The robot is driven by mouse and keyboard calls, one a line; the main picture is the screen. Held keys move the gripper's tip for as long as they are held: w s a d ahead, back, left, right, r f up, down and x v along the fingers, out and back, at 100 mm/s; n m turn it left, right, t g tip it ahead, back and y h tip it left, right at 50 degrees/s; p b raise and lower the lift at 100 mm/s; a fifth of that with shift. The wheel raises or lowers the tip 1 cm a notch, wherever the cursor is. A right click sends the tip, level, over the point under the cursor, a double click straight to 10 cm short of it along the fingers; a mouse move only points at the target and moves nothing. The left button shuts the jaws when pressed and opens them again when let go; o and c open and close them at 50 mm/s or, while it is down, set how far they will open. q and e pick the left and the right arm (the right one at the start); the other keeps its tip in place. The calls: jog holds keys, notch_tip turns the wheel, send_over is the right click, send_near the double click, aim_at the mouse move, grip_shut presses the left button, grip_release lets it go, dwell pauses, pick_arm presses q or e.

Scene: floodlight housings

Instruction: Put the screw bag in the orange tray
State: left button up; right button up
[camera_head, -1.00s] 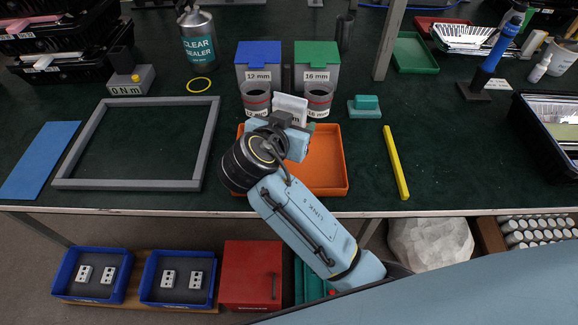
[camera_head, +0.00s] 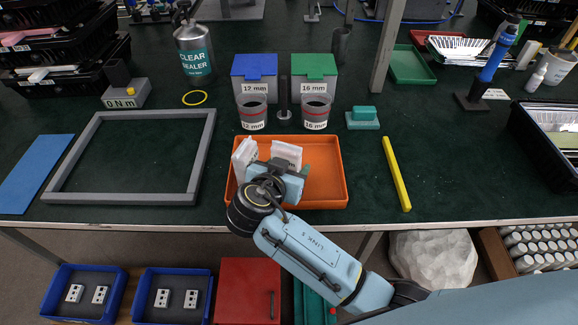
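The orange tray (camera_head: 326,185) lies near the front edge of the table. My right gripper (camera_head: 281,166) is over its left part, seen from behind, with the wrist and arm hiding part of the tray. A white screw bag (camera_head: 287,154) shows just beyond the gripper and appears held in it; the fingertips are hidden. A second white bag (camera_head: 244,157) with printing is at the tray's left side, partly behind the gripper. I cannot tell whether the held bag touches the tray floor. My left gripper is not in view.
Two cups, 12 mm (camera_head: 252,112) and 16 mm (camera_head: 315,111), stand behind the tray with a dark post (camera_head: 283,98) between them. A grey frame (camera_head: 130,197) lies left, a yellow bar (camera_head: 396,173) right. A green block (camera_head: 363,117) sits behind right.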

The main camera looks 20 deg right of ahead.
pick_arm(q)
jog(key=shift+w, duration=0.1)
pick_arm(e)
jog(key=o, duration=0.7)
jog(key=shift+f, duration=0.1)
jog(key=o, duration=0.5)
jog(key=shift+c, duration=0.2)
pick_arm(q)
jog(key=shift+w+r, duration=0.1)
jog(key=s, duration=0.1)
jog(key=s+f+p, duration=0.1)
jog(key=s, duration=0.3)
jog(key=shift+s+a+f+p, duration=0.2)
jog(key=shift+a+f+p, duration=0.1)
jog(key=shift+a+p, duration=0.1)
pick_arm(e)
jog(key=v, duration=1.2)
